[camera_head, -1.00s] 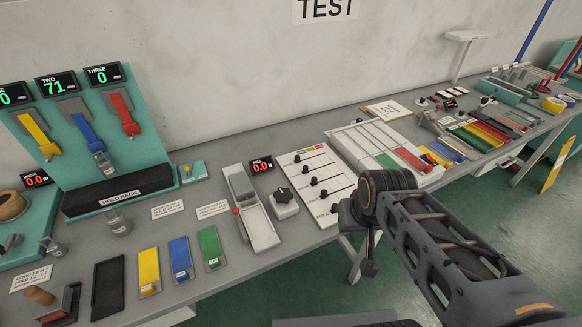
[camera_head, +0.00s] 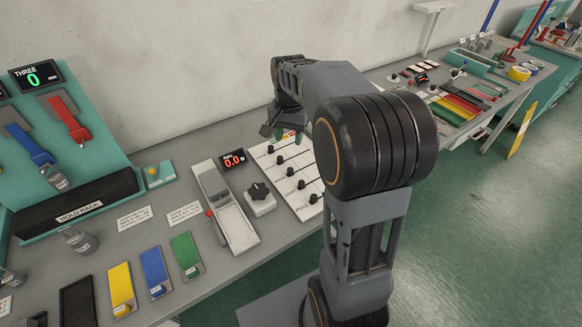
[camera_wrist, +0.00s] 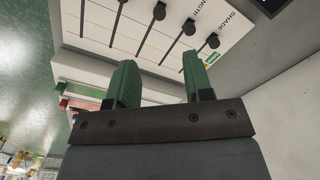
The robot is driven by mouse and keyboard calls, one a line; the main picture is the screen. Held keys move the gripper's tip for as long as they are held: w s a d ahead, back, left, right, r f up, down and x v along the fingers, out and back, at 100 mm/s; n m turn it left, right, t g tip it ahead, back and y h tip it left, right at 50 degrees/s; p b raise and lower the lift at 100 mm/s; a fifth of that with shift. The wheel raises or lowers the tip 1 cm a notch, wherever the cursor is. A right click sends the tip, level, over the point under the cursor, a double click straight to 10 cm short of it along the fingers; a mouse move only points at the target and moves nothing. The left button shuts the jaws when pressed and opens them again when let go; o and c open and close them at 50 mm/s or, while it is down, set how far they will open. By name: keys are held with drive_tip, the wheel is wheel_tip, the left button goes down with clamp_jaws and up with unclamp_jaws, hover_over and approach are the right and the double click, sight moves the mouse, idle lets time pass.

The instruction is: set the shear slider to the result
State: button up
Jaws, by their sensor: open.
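The white slider panel (camera_head: 276,173) lies on the bench with several black knobs on slots. The front label reads PULL; I cannot make out a shear label. In the wrist view the panel (camera_wrist: 95,42) is at the top, with knobs in a slanting row, one by the label SHADE (camera_wrist: 212,41) and another beside it (camera_wrist: 189,27). My gripper (camera_head: 287,136) is over the panel's far end. In the wrist view its green fingers (camera_wrist: 160,72) are apart with nothing between them. My arm hides the panel's right side in the head view.
A black dial (camera_head: 260,194) and a display (camera_head: 232,160) reading 0.0 N stand left of the panel. A grey-and-white device (camera_head: 235,222) with a red ball is farther left. Yellow, blue and green blocks (camera_head: 153,270) lie near the front edge. A wall rises behind.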

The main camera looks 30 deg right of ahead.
sight(290, 169)
drive_tip(key=f, duration=1.3)
drive_tip(key=shift+w+d+f, duration=0.2)
drive_tip(key=shift+d+f, duration=0.05)
drive_tip(key=shift+f, duration=0.15)
clamp_jaws()
